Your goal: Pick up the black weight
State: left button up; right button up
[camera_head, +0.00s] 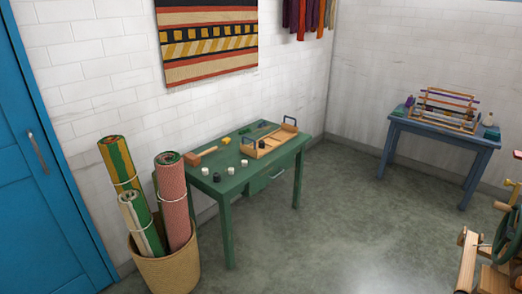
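A small black object (216,177), which looks like the black weight, sits near the front left edge of the green table (212,191). It is tiny at this distance, so its exact shape is unclear. Several small white pieces stand near it, one to its left (204,171) and others to its right (230,170). Neither of my grippers is in view.
A wooden tray (270,145) with dark handles and a wooden mallet-like tool (200,156) lie on the table. A basket (165,271) of rolled rugs stands at its left. A blue table (445,133) is at right. Grey floor (345,220) lies open between.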

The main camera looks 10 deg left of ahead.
aim_at(216, 175)
jog(key=i+l, duration=0.1)
jog(key=i, duration=0.5)
jog(key=i+l, duration=0.1)
jog(key=i, duration=0.5)
jog(key=i+l+u, duration=0.1)
jog(key=i, duration=0.55)
